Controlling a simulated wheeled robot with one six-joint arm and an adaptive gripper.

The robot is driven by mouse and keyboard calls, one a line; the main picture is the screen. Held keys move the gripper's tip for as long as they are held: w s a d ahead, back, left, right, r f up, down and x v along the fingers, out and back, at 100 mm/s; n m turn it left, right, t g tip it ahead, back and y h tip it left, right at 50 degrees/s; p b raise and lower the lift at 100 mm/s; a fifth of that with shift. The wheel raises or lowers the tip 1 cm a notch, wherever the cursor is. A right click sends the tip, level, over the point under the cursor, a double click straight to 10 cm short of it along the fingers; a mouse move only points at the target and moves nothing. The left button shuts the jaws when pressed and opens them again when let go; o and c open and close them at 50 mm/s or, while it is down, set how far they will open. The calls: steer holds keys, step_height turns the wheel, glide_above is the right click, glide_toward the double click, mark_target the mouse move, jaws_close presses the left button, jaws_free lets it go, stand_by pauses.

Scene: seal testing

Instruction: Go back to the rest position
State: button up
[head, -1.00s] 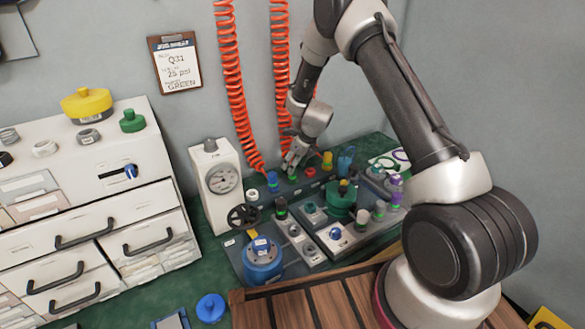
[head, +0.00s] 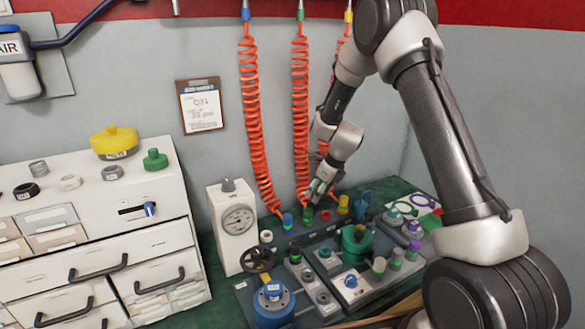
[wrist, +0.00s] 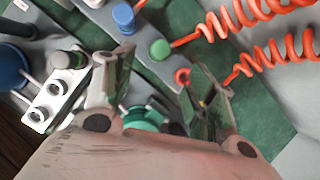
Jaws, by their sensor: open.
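My gripper (head: 318,192) hangs over the back row of coloured fittings, just above the green fitting (head: 308,214). In the wrist view its two fingers (wrist: 162,80) are spread apart with nothing held between them. The green fitting (wrist: 160,49) shows there beyond the fingers, with an orange coiled hose running from it. A blue fitting (head: 288,220) stands left of the gripper and a yellow fitting (head: 343,203) right of it. A red ring (wrist: 182,77) shows close to one finger in the wrist view.
Orange coiled hoses (head: 252,120) hang behind my gripper, close to it. A gauge block (head: 225,235) stands left of the fittings. A green-lidded pot (head: 356,245) and a blue flanged body (head: 272,304) stand nearer. A white drawer cabinet (head: 150,240) fills the left.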

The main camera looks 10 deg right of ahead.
steer(key=s+f+n+g, duration=0.2)
steer(key=s+n, duration=0.5)
steer(key=n, duration=0.1)
steer(key=s+d+r+n+t+h, duration=0.1)
steer(key=s+d+r+n, duration=0.3)
steer(key=s+r, duration=0.6)
steer(key=s+d+r+n+t+h, duration=0.1)
steer(key=s+d+r+n, duration=0.3)
steer(key=s+r+n, duration=0.4)
steer(key=s+d+r+n+t, duration=0.1)
steer(key=s+d+r+n, duration=0.3)
steer(key=s+r+n, duration=0.3)
steer(key=s+r, duration=0.5)
steer(key=s, duration=0.3)
steer(key=shift+s+r+h, duration=0.15)
steer(key=shift+r+h, duration=0.2)
steer(key=shift+h, duration=0.05)
steer(key=shift+f, duration=0.1)
